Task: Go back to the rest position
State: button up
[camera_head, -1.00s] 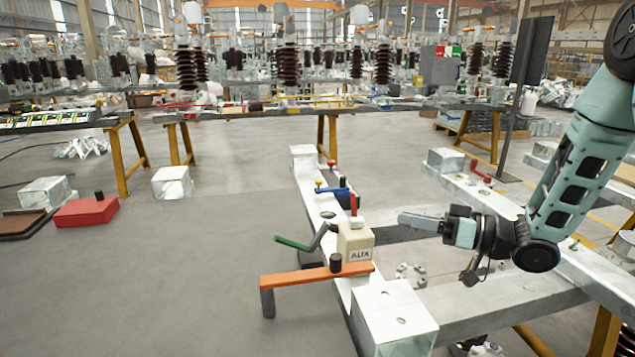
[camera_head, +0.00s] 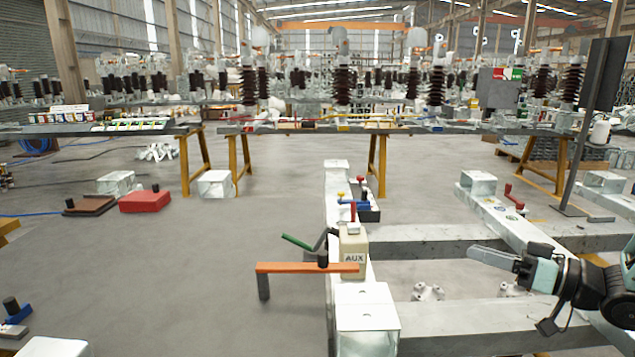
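My gripper (camera_head: 492,259) is at the right of the head view, above the metal frame, with its fingers pointing left. The fingers look close together, but the side angle does not show whether they are open or shut. No object shows at the fingertips. The arm runs off the right edge of the picture. The isolator frame's near beam (camera_head: 341,215) carries a cream box marked AUX (camera_head: 354,252), an orange bar (camera_head: 300,267), a green-handled lever (camera_head: 297,242) and a small red and blue handle (camera_head: 353,207). My gripper is right of these parts and apart from them.
A second beam (camera_head: 500,211) with a red handle (camera_head: 513,196) lies at the right, joined by cross beams (camera_head: 445,240). A dark post (camera_head: 590,120) stands behind it. A red block (camera_head: 145,201) is on the floor at left. The floor (camera_head: 190,270) left of the frame is largely clear.

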jog(key=d+f+m+g+h, duration=0.2)
jog(key=d+f+m+h, duration=0.25)
jog(key=h, duration=0.85)
jog(key=s+a+m+g+h, duration=0.1)
jog(key=s+a+m+g, duration=0.15)
jog(key=s+g, duration=0.75)
jog(key=s+a+r+n+t, duration=0.15)
jog(key=s+a+n, duration=0.65)
jog(key=s+a, duration=0.85)
notch_tip(320, 180, up, 14)
jog(key=a+p, duration=0.2)
jog(key=p, duration=1.1)
jog(key=shift+w+r+n+y+p, duration=0.15)
jog(key=shift+r+n+y+p, duration=0.05)
jog(key=shift+n+y+p, duration=0.1)
jog(key=shift+g, duration=0.25)
